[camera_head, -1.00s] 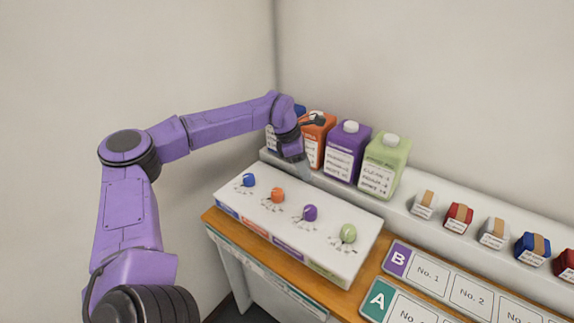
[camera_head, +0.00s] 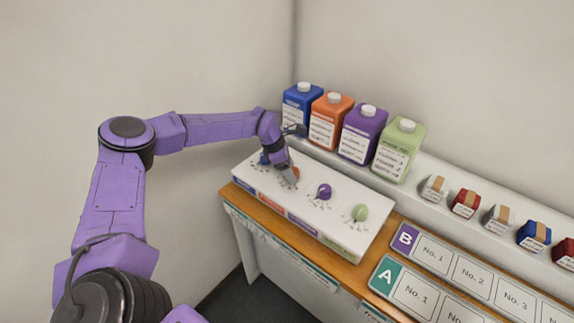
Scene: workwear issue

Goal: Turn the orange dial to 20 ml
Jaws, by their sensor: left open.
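The orange dial (camera_head: 293,175) is on the white dial panel (camera_head: 339,189), second from the left. My left gripper (camera_head: 287,168) is at the orange dial, coming down from above and behind it, and hides part of it. The gripper is open; whether its fingers touch the dial cannot be told. The dial's scale marks are too small and too covered to read. The purple dial (camera_head: 324,191) and the green dial (camera_head: 360,212) are clear to the right. My right gripper is not in view.
Blue (camera_head: 299,108), orange (camera_head: 329,119), purple (camera_head: 362,134) and green (camera_head: 397,149) jugs stand on the white ledge behind the panel. Small banded packs, such as a red one (camera_head: 465,204), line the ledge. Label cards B (camera_head: 405,238) and A (camera_head: 387,275) lie at the right.

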